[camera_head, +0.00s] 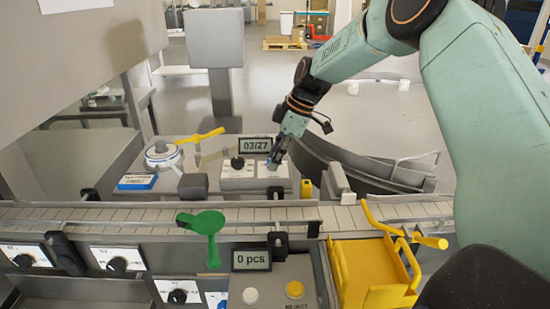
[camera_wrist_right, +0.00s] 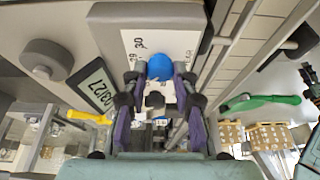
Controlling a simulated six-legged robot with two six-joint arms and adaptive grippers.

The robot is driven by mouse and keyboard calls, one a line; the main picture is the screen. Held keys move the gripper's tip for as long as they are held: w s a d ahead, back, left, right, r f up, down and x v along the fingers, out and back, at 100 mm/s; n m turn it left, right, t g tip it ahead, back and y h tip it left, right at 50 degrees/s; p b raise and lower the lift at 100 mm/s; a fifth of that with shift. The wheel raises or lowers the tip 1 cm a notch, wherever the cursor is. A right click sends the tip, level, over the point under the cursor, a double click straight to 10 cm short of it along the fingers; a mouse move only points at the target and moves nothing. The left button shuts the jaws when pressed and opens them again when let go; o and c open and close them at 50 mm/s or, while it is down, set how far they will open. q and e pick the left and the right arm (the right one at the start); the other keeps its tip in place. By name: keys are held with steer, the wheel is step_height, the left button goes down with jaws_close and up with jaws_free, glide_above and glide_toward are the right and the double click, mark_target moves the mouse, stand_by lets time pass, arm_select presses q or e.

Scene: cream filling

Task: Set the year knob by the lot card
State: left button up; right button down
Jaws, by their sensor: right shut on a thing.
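My right gripper (camera_head: 276,160) reaches down to the right side of a pale control box (camera_head: 240,182) behind the conveyor. In the right wrist view, its purple fingers (camera_wrist_right: 160,92) are shut on a round blue knob (camera_wrist_right: 160,67). The knob stands on a white dial plate (camera_wrist_right: 146,42) with printed numbers, partly hidden by the fingers. A display (camera_head: 255,145) on the box reads 03/27; it also shows in the wrist view (camera_wrist_right: 97,92). A second, dark knob (camera_head: 237,162) is to the left. No readable lot card shows. My left gripper is not in view.
The conveyor (camera_head: 350,218) crosses in front of the box. A green paddle (camera_head: 208,223), a "0 pcs" display (camera_head: 251,260) and a yellow tray (camera_head: 345,278) stand nearer. A white-lidded pot (camera_head: 163,155) and a blue-and-white item (camera_head: 137,181) are left of the box.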

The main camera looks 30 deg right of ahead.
stand_by(0.5)
steer(key=c, duration=1.1)
jaws_free()
steer(key=shift+o, duration=0.2)
steer(key=v, duration=1.2)
